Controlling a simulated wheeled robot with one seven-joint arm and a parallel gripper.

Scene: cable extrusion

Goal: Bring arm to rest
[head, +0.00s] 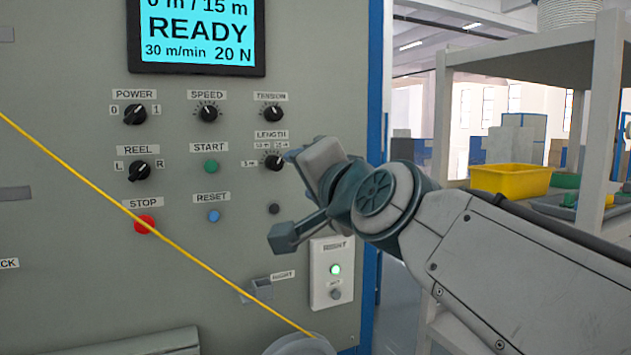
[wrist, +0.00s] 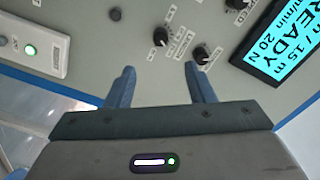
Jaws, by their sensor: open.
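My gripper (head: 285,195) is at the end of my arm in front of the grey machine panel (head: 70,255), right of centre in the head view. In the wrist view my gripper (wrist: 158,78) is open, with its two blue fingers apart and nothing between them. The LENGTH knob (head: 274,163) is just beyond it in the head view; the gripper appears close to the panel, but I cannot tell the exact gap. The knobs also show past the fingertips in the wrist view.
The screen (head: 197,30) reads READY. A yellow cable (head: 170,240) runs diagonally across the panel. The STOP button (head: 145,224) is red, and the RIGHT box (head: 333,275) has a lit green light. A shelf with a yellow bin (head: 508,182) stands at right.

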